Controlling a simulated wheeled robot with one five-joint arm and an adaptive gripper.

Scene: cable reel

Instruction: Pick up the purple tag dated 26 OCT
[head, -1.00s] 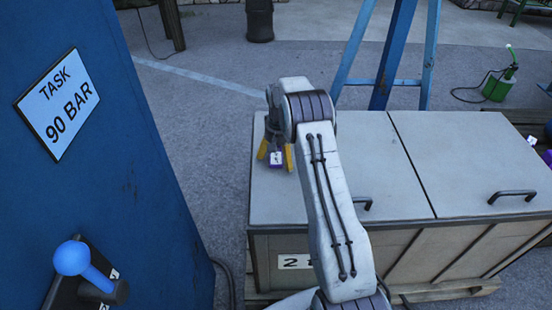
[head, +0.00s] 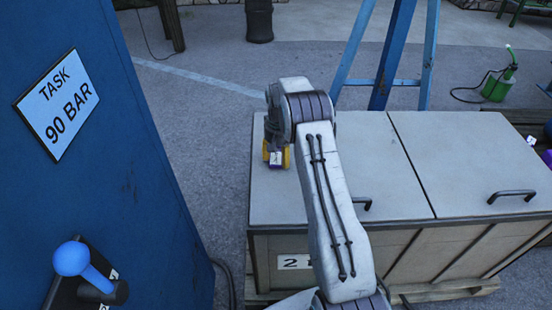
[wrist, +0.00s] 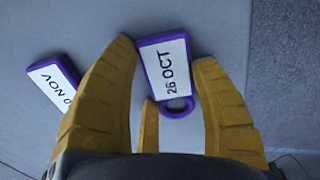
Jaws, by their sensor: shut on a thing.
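The purple tag dated 26 OCT (wrist: 166,66) has a white label and a ring at its lower end. It lies between the yellow fingers of my gripper (wrist: 164,52), which are shut on it, in the wrist view. A second purple-framed tag (wrist: 52,84) reading NOV, partly cut off by a finger, lies to the left. In the head view, my gripper (head: 276,155) is low over the left lid of the grey chest, with a bit of purple and white from the tag showing between its fingers.
The grey chest (head: 375,150) has two lids with dark handles. A blue cabinet (head: 150,190) with a sign and a blue-knobbed lever stands at left. A blue ladder (head: 395,50) is behind the chest. A purple item (head: 548,157) shows at the right edge.

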